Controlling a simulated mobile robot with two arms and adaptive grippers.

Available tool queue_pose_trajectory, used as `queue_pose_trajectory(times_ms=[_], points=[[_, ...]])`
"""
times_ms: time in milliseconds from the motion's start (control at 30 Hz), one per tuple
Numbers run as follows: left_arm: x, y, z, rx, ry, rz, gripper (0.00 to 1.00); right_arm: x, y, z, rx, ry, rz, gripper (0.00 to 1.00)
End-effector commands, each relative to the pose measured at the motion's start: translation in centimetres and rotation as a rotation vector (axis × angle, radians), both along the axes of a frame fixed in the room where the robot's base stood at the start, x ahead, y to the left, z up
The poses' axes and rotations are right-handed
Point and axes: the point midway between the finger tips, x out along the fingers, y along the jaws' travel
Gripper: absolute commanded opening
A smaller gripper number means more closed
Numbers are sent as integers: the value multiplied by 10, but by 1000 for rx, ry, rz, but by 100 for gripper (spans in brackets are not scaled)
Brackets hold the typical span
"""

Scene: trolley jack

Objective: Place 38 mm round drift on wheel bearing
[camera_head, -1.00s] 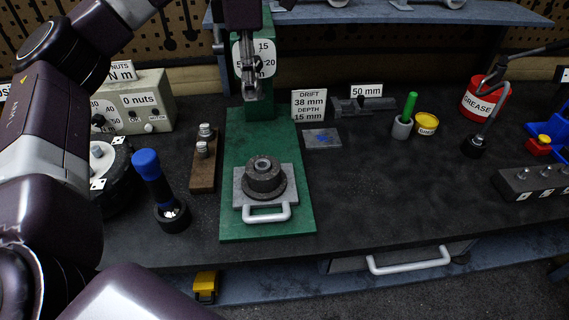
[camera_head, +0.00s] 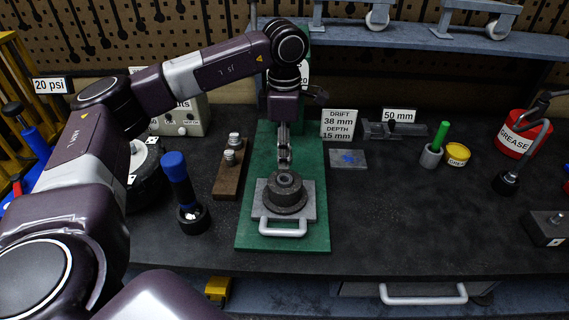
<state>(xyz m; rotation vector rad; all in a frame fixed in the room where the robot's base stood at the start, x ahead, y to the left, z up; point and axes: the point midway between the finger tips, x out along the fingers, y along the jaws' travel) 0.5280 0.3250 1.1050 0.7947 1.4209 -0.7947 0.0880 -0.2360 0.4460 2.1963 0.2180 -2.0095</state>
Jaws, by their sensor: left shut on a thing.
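My left gripper (camera_head: 284,148) hangs straight down in front of the green press (camera_head: 304,75), shut on a small metallic piece, seemingly the round drift, mostly hidden by the fingers. The wheel bearing sits in a dark round hub (camera_head: 287,197) with a central hole, on a grey plate with a handle (camera_head: 283,230). The gripper is just above and slightly behind the hub's top in the picture; I cannot tell whether the held piece touches it. Two other metal drifts (camera_head: 234,139) stand on a brown wooden rack (camera_head: 222,188) to the left. My right gripper is not in view.
The plate lies on the press's green base (camera_head: 321,236). A sign (camera_head: 339,125) reads drift 38 mm, depth 15 mm. A blue-handled tool (camera_head: 176,172) stands left. A grey block (camera_head: 348,158), yellow tin (camera_head: 457,154) and grease can (camera_head: 516,134) are right.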

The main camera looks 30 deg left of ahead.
Motion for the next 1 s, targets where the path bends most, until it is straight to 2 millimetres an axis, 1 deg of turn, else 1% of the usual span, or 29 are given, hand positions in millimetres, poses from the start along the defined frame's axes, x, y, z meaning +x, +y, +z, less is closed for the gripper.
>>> queue_pose_trajectory(times_ms=[167, 300, 433, 500, 700, 833, 867, 1000], points=[[0, 0, -12, -1, -1, 0, 0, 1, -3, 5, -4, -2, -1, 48], [0, 0, -33, 0, 2, 0, 0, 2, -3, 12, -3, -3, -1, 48], [0, 0, -47, 0, -1, 0, 0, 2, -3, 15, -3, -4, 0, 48], [0, 0, -50, 0, -2, 0, 0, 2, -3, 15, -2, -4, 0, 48], [1, 0, -50, -1, -3, 0, 0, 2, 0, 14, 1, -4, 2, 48], [1, 0, -55, -1, -3, 0, 0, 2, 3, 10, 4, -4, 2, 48], [0, 0, -55, -1, -1, 0, 29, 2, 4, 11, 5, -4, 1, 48], [0, 0, -54, 0, 0, 0, 44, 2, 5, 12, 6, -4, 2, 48]])
